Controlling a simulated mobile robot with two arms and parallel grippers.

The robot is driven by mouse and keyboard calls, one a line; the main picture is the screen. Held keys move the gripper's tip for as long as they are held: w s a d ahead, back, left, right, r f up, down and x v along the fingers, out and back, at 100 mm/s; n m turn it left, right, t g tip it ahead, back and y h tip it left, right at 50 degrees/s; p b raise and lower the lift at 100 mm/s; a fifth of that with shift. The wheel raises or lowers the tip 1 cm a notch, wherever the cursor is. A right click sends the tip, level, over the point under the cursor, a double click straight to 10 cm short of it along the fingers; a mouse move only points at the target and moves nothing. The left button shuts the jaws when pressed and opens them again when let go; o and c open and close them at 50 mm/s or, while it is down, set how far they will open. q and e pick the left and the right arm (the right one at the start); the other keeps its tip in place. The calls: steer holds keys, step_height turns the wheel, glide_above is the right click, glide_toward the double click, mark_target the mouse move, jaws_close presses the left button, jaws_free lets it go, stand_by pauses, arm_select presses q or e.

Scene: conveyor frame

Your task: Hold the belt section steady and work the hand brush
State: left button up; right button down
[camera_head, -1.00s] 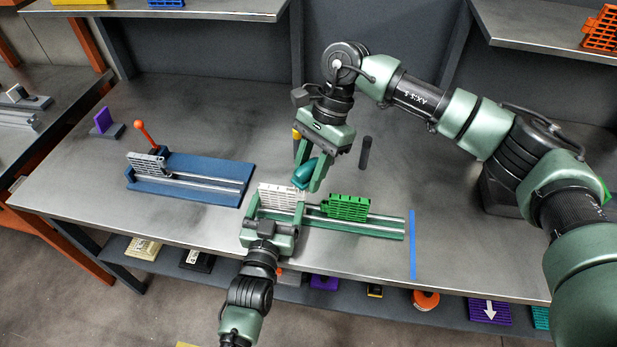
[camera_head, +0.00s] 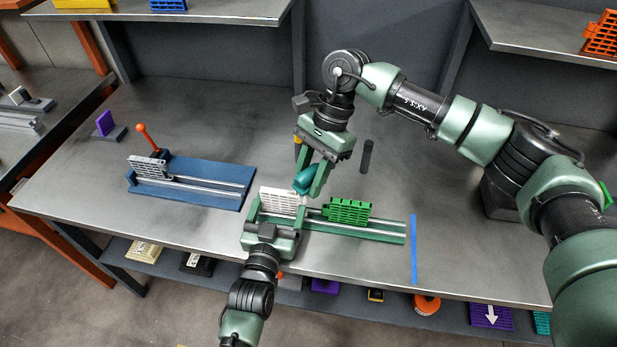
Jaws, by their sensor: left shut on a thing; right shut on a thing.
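A white belt section (camera_head: 280,202) stands upright on the green rail fixture (camera_head: 375,229). My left gripper (camera_head: 273,213) comes in from the front and is shut on the white section, one finger at each end. My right gripper (camera_head: 308,176) reaches down from behind and is shut on a teal hand brush (camera_head: 303,182). The brush is at the white section's upper right edge; whether it touches is unclear. A green belt section (camera_head: 348,211) stands on the same rails to the right, with a gap from the white one.
A blue rail fixture (camera_head: 205,190) with a grey section (camera_head: 150,167) and an orange-knobbed lever (camera_head: 146,136) lies to the left. A dark cylinder (camera_head: 366,156) stands behind the green section. Blue tape (camera_head: 413,250) marks the right.

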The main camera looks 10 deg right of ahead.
mark_target(295, 183)
steer(key=shift+f, duration=1)
stand_by(0.3)
steer(key=shift+w+a+r, duration=0.1)
steer(key=shift+w+a, duration=0.15)
steer(key=shift+a, duration=0.5)
steer(key=shift+w+a, duration=0.2)
steer(key=shift+a, duration=0.65)
steer(key=shift+s+d+f, duration=0.15)
steer(key=shift+s+d, duration=0.05)
steer(key=shift+d, duration=0.4)
steer(key=shift+s+d+f, duration=0.15)
steer(key=shift+d, duration=0.4)
steer(key=shift+s+d+f, duration=0.15)
steer(key=shift+s+d, duration=0.05)
steer(key=shift+d, duration=0.4)
steer(key=shift+a+r, duration=0.1)
steer(key=shift+r, duration=1.55)
steer(key=shift+w, duration=0.1)
